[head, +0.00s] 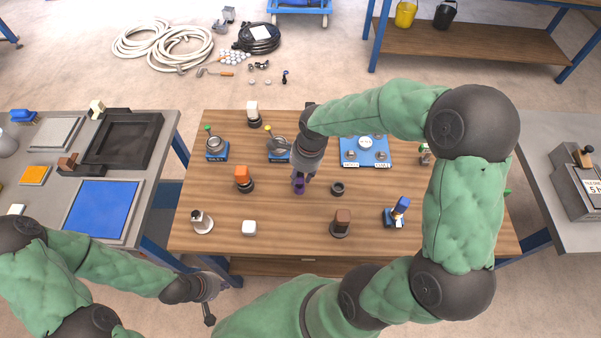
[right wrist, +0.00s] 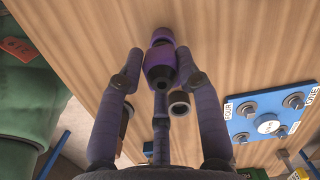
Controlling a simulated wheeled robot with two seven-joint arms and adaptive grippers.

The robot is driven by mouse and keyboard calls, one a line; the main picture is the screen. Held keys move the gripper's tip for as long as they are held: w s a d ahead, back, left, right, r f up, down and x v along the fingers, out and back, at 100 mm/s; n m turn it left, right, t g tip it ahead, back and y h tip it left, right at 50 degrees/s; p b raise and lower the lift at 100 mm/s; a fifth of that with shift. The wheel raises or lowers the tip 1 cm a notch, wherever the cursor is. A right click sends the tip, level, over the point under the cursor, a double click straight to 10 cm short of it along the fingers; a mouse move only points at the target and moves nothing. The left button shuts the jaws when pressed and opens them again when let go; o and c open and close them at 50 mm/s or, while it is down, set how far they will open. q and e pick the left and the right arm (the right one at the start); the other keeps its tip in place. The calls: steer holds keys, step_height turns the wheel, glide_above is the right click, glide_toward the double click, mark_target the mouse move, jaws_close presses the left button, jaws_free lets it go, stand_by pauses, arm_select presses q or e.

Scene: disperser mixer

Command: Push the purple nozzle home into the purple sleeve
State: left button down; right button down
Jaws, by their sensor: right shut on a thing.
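The purple nozzle (right wrist: 160,67) is between the fingers of my right gripper (right wrist: 160,58) in the right wrist view, its dark end toward the camera. A lighter purple piece (right wrist: 162,36), which looks like the purple sleeve, is in line with it on the far side, close to the wooden table. Whether the nozzle is inside it, and how deep, I cannot tell. In the head view my right gripper (head: 302,172) reaches down over the purple parts (head: 299,186) and partly hides them. My left gripper (head: 209,295) is low over the table's front left edge, too small to read.
A dark open ring (head: 337,188) stands just right of the purple parts. An orange-topped piece (head: 242,175) stands to the left, a brown-topped one (head: 341,222) in front. A blue plate with knobs (head: 365,150) lies behind right.

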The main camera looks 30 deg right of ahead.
steer(key=shift+f+b, duration=0.5)
steer(key=shift+f, duration=0.25)
steer(key=c, duration=0.8)
jaws_free()
steer(key=shift+o, duration=0.2)
step_height(320, 180, up, 12)
steer(key=s+d, duration=0.1)
steer(key=shift+d, duration=0.25)
steer(key=shift+s+f, duration=0.1)
steer(key=shift+f, duration=0.05)
